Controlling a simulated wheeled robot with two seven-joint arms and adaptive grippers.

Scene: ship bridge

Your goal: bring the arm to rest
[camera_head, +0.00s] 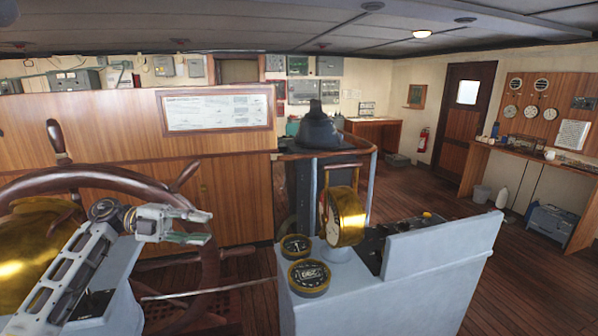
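My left arm comes in from the lower left. Its gripper (208,227) is open and empty, with a gap between the two fingers, which point right. In the picture it overlaps the rim of the wooden ship's wheel (105,178); I cannot tell whether they touch. My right gripper is not in view.
A brass drum (35,240) sits at the wheel's middle. To the right is a grey console (440,255) with a brass telegraph (347,217) and two round gauges (309,277). A wood-panelled partition (95,122) stands behind the wheel. Open plank floor (545,285) lies at the right.

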